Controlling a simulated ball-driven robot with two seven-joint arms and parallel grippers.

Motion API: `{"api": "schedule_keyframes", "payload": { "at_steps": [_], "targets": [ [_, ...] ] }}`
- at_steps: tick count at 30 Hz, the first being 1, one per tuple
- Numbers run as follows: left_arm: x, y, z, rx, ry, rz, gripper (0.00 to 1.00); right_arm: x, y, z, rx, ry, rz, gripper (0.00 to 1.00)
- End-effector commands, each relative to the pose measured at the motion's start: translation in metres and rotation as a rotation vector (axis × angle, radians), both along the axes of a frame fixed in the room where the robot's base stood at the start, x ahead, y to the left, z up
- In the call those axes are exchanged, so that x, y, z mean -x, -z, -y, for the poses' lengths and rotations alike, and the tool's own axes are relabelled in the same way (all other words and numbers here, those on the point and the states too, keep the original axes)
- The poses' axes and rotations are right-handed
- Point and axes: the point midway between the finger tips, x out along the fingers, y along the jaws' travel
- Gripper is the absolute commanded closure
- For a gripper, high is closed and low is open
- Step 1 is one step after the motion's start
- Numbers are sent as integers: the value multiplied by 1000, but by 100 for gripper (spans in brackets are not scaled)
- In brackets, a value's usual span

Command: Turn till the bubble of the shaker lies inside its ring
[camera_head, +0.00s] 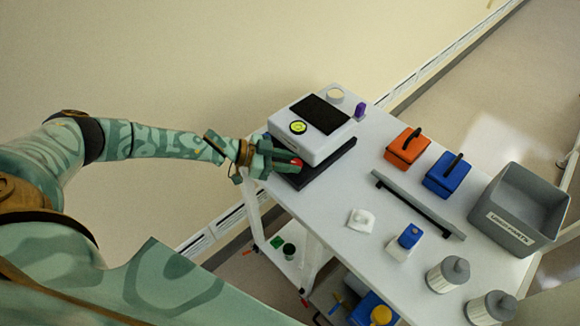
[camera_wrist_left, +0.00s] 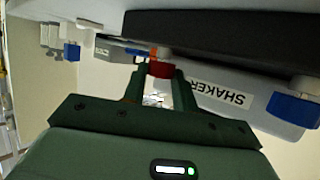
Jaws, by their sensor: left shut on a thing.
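The shaker (camera_head: 313,149) is a white box with a dark pad on top, standing at the table's far left end over a black slab (camera_head: 330,163). A round yellow-green bubble level (camera_head: 298,127) sits on its top; the bubble is too small to place against the ring. My left gripper (camera_head: 291,161) is at the shaker's near lower edge, shut on a red knob (camera_head: 297,162). In the left wrist view the red knob (camera_wrist_left: 160,69) is between the fingertips, beside the SHAKER label (camera_wrist_left: 222,94). A blue knob (camera_wrist_left: 292,108) shows at another corner. My right gripper is out of view.
On the white table (camera_head: 330,211) stand an orange block (camera_head: 404,152) and a blue block (camera_head: 444,178) with dark handles, a long bar (camera_head: 417,204), a grey bin (camera_head: 515,213), two grey jars (camera_head: 447,275) and a purple item (camera_head: 360,109).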

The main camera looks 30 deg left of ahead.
Motion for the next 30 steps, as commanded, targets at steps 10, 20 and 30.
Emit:
{"api": "schedule_keyframes", "payload": {
  "at_steps": [10,20,30],
  "targets": [
    [-7,3,-2,-2,271,2,95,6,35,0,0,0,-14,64],
    [-9,1,-2,0,410,3,95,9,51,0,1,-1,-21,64],
    [-8,-1,-1,2,442,4,95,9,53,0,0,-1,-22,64]
  ]
}}
